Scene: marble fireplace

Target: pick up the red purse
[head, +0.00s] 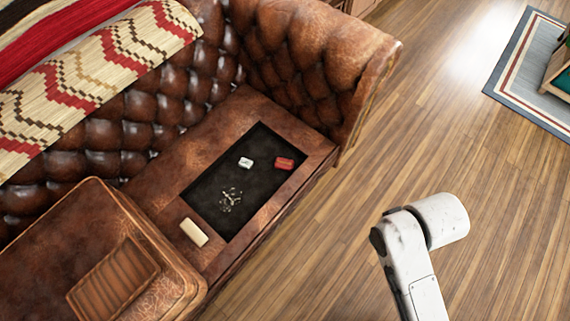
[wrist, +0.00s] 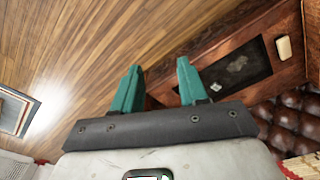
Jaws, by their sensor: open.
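The red purse (head: 284,163) is a small red item lying at the right end of the dark inset panel (head: 206,190) on the brown leather sofa seat. In the wrist view I cannot make out the purse; my gripper's fingers cover part of that end of the panel. My gripper (wrist: 158,88) shows two teal fingers spread apart with nothing between them. It is apart from the purse and panel, with wood floor and the sofa's front edge behind it. In the head view my white arm (head: 420,240) is over the floor right of the sofa, and the gripper is not visible.
On the panel are a small white item (head: 246,162) and a silvery cluster (head: 231,199). A cream block (head: 194,232) lies beside the panel. The tufted sofa arm (head: 320,60) rises behind the purse. A leather cushion (head: 100,250) stands left. The wood floor is clear.

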